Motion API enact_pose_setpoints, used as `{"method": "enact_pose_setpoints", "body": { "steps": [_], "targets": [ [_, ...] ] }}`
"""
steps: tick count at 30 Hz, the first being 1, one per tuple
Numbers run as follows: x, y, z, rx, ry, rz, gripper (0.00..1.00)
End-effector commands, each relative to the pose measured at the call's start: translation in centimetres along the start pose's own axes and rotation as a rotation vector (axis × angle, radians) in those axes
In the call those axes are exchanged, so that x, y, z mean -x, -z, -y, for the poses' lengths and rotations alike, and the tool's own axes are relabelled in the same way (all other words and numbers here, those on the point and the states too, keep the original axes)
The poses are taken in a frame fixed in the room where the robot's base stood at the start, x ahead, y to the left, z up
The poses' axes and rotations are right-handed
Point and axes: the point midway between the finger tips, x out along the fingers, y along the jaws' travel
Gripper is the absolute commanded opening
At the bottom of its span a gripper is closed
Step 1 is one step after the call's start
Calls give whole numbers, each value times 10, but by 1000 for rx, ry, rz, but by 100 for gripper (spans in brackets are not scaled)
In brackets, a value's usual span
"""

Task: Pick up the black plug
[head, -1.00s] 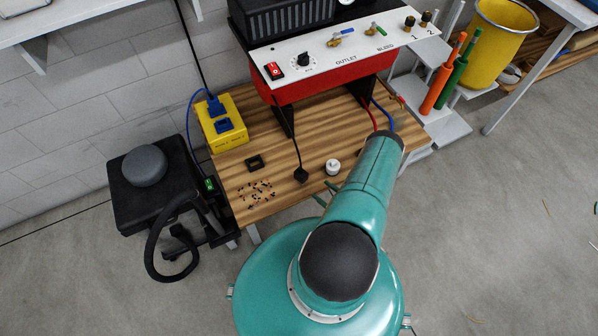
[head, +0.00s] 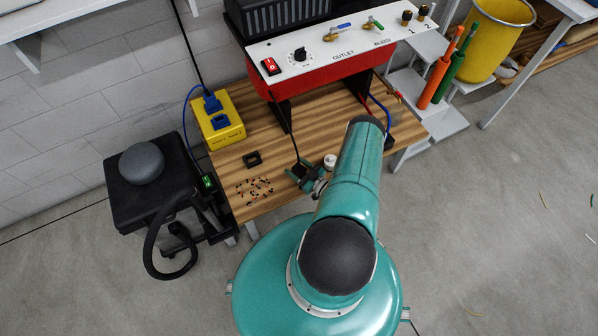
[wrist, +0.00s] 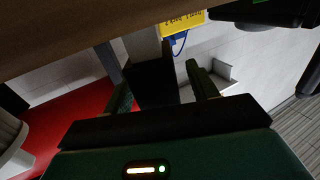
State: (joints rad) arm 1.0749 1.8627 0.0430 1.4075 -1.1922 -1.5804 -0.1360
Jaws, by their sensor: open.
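The black plug is at the end of a black cable (head: 295,147) on the wooden bench, in front of the red welder. In the head view my gripper (head: 302,174) is low over the bench at the plug's place and mostly hides it. In the wrist view my two fingers (wrist: 161,88) are apart. A dark block (wrist: 155,84) shows between them; it may be the plug, but the picture is too dark to be sure. I see no finger closed on it.
A white knobbed piece (head: 330,160) stands close right of my gripper. A black square part (head: 252,159) and scattered small bits (head: 254,189) lie to the left. The yellow socket box (head: 220,122) and red welder (head: 318,76) stand behind.

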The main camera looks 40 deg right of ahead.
Motion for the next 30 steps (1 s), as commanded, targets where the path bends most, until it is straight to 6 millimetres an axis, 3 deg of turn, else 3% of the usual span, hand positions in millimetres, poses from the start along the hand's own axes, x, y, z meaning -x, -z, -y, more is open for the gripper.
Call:
{"method": "enact_pose_setpoints", "body": {
  "steps": [8, 15, 18, 30],
  "targets": [
    [-8, 0, 0, -1, -1, 0, 58],
    [-8, 0, 0, -1, -1, 0, 13],
    [-8, 0, 0, -1, -1, 0, 4],
    [-8, 10, -1, 0, 0, -1, 4]
  ]
}}
